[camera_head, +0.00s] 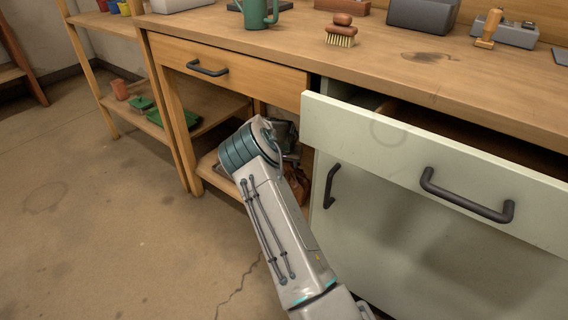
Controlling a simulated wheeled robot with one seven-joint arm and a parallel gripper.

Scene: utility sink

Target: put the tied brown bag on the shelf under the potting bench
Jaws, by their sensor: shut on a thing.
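The tied brown bag (297,188) shows as a small dark brown shape under the bench, just left of the pale green cabinet. My arm hides much of it. My gripper (293,161) is mostly hidden behind my arm's wrist, right above the bag, and is shut on it. The low shelf (207,166) under the potting bench (385,55) shows left of my arm. I cannot tell whether the bag touches the shelf.
A pale green drawer (424,169) stands pulled open right of my arm, above a closed cabinet door (400,225). A closed wooden drawer (225,73) is above the shelf opening. A bench leg (168,115) stands at left. The floor at left is clear.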

